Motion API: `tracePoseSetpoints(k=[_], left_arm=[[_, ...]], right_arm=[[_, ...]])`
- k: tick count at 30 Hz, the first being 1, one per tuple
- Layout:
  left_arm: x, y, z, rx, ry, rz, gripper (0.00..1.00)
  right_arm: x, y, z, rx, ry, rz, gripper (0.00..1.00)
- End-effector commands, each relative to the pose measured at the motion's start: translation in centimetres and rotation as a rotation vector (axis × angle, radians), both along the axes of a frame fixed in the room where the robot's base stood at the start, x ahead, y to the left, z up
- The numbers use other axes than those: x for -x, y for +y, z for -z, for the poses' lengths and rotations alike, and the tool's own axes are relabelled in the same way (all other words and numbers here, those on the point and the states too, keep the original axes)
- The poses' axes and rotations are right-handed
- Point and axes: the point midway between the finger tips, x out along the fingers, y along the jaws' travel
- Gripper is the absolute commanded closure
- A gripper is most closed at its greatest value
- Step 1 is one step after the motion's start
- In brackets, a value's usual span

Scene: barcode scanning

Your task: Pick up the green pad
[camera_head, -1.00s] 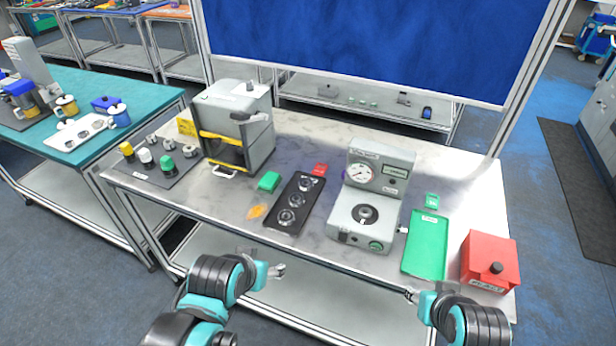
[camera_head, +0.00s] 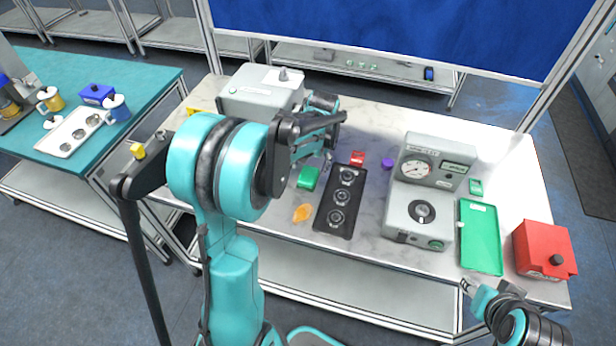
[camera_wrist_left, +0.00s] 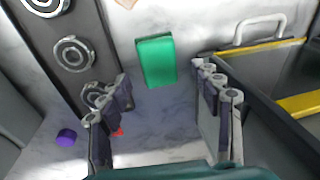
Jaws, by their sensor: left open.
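The green pad (camera_head: 308,178) lies flat on the light worktable, left of the black tray (camera_head: 327,213). In the left wrist view the green pad (camera_wrist_left: 156,61) shows as a whole between and beyond my fingers. My left gripper (camera_head: 322,155) is open and empty, above the table near the pad. In the left wrist view its fingers (camera_wrist_left: 161,80) stand apart, with the pad just ahead of the gap. My right gripper (camera_head: 466,287) is low at the table's front edge, away from the pad; its jaws are too small to judge.
A grey machine (camera_head: 262,92) stands left, partly hidden by my arm. A gauge device (camera_head: 422,205), green tray (camera_head: 481,237) and red box (camera_head: 544,250) stand right.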

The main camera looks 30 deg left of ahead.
Motion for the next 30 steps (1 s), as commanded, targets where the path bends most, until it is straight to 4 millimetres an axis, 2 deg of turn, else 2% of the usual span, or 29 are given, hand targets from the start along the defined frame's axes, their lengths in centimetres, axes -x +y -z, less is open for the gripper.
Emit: tracePoseSetpoints(k=[3, 8, 15, 23, 28, 30], left_arm=[[-0.1, 0.2, 1.6, 0.000, 0.000, 0.000, 0.36], [-0.5, 0.4, 2.9, 0.001, -0.001, 0.000, 0.36], [-1.3, 0.9, 6.4, 0.000, -0.002, 0.000, 0.36], [-1.3, 1.0, 6.8, 0.000, -0.002, 0.001, 0.36], [-1.3, 1.0, 6.7, 0.000, -0.002, 0.001, 0.77], [-1.3, 1.0, 6.7, 0.000, -0.002, 0.001, 0.77]], right_arm=[[0.0, 0.0, 0.6, 0.000, 0.000, 0.000, 0.60], [0.0, 0.0, 1.1, 0.000, 0.000, 0.000, 0.60], [0.0, 0.0, 2.5, 0.000, 0.000, 0.000, 0.60], [0.0, 0.0, 2.4, 0.000, 0.000, 0.000, 0.60], [0.0, 0.0, 2.4, 0.000, 0.000, 0.000, 0.60], [0.0, 0.0, 2.4, 0.000, 0.000, 0.000, 0.60]])
